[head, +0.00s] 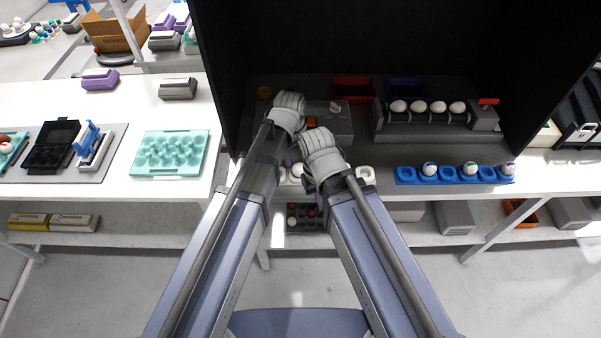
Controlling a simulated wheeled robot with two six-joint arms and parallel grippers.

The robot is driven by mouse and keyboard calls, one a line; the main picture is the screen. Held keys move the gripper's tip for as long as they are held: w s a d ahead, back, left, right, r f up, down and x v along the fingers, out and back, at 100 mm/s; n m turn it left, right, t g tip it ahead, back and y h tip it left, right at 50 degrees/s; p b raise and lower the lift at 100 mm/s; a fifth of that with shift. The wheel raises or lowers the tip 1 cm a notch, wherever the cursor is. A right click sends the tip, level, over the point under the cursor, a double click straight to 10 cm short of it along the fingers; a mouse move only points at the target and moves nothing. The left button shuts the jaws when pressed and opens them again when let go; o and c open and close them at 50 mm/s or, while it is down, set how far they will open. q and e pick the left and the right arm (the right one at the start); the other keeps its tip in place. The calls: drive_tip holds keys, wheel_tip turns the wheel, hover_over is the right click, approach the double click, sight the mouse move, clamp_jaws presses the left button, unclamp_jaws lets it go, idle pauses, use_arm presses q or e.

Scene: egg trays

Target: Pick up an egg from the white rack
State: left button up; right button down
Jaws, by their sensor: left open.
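The white rack (366,177) lies near the table's front edge, mostly hidden behind my arms; its right end shows empty-looking cups. A white egg (297,170) shows at its left part, beside my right wrist. My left gripper (290,112) is above the table behind the rack; its fingers are largely hidden by its own wrist, and it is open. I see nothing held in it. My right gripper (322,157) is over the rack; its fingers are hidden beneath the wrist, so I cannot tell its state or whether it touches an egg.
A blue rack (450,178) with marked eggs stands to the right. A grey machine (425,131) behind it carries several white eggs. A turquoise egg tray (170,153) lies on the left table. Dark panels enclose the back and sides. My two arms are close together.

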sight(298, 166)
use_arm(q)
drive_tip(key=shift+w+f+b, duration=0.15)
drive_tip(key=shift+f+b, duration=0.65)
drive_tip(key=shift+f, duration=0.25)
drive_tip(key=f+b, duration=0.5)
drive_tip(key=shift+w+d+f, duration=0.15)
drive_tip(key=shift+w, duration=0.15)
drive_tip(key=c, duration=0.5)
drive_tip(key=shift+r, duration=0.2)
